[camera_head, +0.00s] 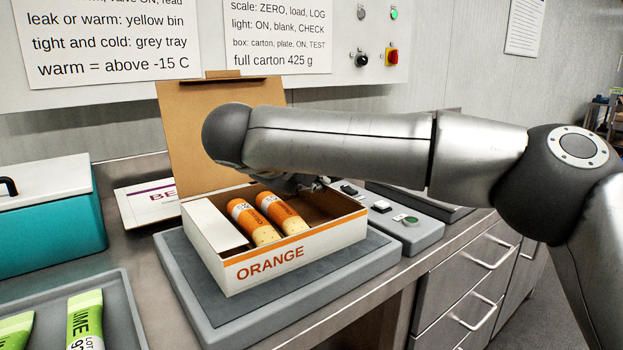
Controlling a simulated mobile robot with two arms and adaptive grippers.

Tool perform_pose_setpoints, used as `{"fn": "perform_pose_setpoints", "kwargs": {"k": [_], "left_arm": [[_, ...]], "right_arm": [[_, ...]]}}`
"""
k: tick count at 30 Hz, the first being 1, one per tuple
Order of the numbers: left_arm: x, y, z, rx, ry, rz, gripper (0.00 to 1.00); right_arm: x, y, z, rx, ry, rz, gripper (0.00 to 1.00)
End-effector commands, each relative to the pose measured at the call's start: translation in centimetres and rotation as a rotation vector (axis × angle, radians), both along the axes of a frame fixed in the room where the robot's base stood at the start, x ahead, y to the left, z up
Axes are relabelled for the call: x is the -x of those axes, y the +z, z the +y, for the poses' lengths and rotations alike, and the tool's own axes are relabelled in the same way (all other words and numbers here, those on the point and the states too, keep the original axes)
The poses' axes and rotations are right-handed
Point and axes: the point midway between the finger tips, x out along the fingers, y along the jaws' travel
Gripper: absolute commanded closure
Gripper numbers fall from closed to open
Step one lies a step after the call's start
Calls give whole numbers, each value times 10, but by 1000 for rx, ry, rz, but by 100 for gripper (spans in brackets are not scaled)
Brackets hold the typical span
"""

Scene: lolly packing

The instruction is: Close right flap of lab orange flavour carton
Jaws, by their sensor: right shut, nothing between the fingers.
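The orange flavour carton (298,262) stands open on a grey plate, with a white front marked ORANGE. Its brown lid (178,125) stands up at the back. Two orange lollies (262,218) lie inside, left of the middle. A white panel (208,228) shows at the carton's left end; I cannot tell whether it is a flap or the wall. My right arm crosses above the carton from the right. My right gripper (318,184) is shut and empty by the carton's back right, mostly hidden under the arm. The right flap cannot be made out clearly. My left gripper is out of view.
The grey plate (218,323) lies on the steel bench. A control box (412,232) with buttons is close on the right. A teal cooler (50,230) stands at the left, and a grey tray (128,318) with green lime lollies is at the front left.

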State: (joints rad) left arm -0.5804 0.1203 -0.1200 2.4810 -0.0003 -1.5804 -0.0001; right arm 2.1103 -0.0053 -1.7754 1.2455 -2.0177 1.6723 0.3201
Motion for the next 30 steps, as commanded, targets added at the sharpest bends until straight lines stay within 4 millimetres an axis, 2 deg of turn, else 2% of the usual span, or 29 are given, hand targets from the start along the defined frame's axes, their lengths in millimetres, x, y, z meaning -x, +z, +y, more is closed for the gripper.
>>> {"fn": "perform_pose_setpoints", "kwargs": {"k": [1,5,17,20,30], "left_arm": [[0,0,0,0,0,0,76],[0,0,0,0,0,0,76],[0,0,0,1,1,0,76],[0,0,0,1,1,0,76],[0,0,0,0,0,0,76]], "right_arm": [[0,0,0,0,0,0,93],[0,0,0,0,0,0,77],[4,4,3,-1,2,-1,76],[14,11,9,-1,2,-1,76],[68,47,38,0,2,-2,76]]}}
